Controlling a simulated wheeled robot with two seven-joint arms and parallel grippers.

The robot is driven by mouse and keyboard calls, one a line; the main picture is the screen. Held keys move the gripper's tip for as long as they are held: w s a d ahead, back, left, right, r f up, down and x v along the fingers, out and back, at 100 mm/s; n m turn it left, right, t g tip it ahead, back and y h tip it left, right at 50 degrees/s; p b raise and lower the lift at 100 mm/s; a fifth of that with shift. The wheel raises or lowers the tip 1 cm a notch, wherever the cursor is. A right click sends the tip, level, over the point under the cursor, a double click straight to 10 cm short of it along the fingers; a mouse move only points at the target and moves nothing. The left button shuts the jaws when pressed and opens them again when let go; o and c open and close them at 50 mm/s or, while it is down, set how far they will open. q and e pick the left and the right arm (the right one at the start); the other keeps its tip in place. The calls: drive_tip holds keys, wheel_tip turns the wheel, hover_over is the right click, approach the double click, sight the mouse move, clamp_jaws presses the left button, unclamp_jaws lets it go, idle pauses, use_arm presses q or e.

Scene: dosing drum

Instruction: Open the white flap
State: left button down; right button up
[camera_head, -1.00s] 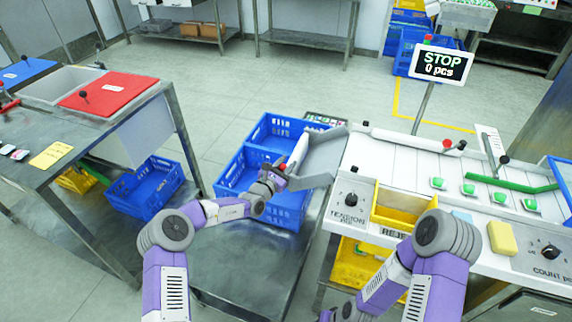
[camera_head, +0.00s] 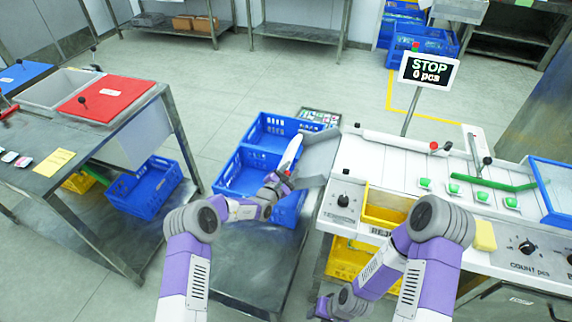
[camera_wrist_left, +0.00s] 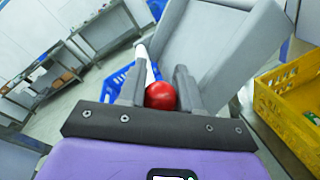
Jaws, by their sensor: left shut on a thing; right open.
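The white flap (camera_head: 291,153) is a narrow white piece, seen nearly edge-on, at the left side of the grey chute (camera_head: 319,153), above the blue crate. In the left wrist view the flap (camera_wrist_left: 141,62) rises behind my fingers. My left gripper (camera_head: 284,178) is shut on the flap's red knob (camera_wrist_left: 160,95), which sits between the two grey fingers. The knob is mostly hidden in the head view. My right gripper (camera_head: 322,308) is low at the bottom edge, beside the conveyor stand and away from the flap; its fingers are hard to make out.
Blue crates (camera_head: 240,172) stand under the chute on a low metal table. The white conveyor (camera_head: 385,165) with green pieces and a yellow bin (camera_head: 385,208) lies to the right. A sign (camera_head: 429,70) reads STOP, 0 pcs. A table with a red lid (camera_head: 107,97) stands left.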

use_arm(q)
drive_tip(key=shift+s+d+f+m+p, duration=0.1)
drive_tip(key=shift+d+f+m+p, duration=0.1)
drive_tip(key=shift+d+m+p, duration=0.35)
drive_tip(key=shift+a, duration=0.15)
drive_tip(key=c, duration=0.8)
unclamp_jaws()
drive_tip(key=shift+f, duration=0.1)
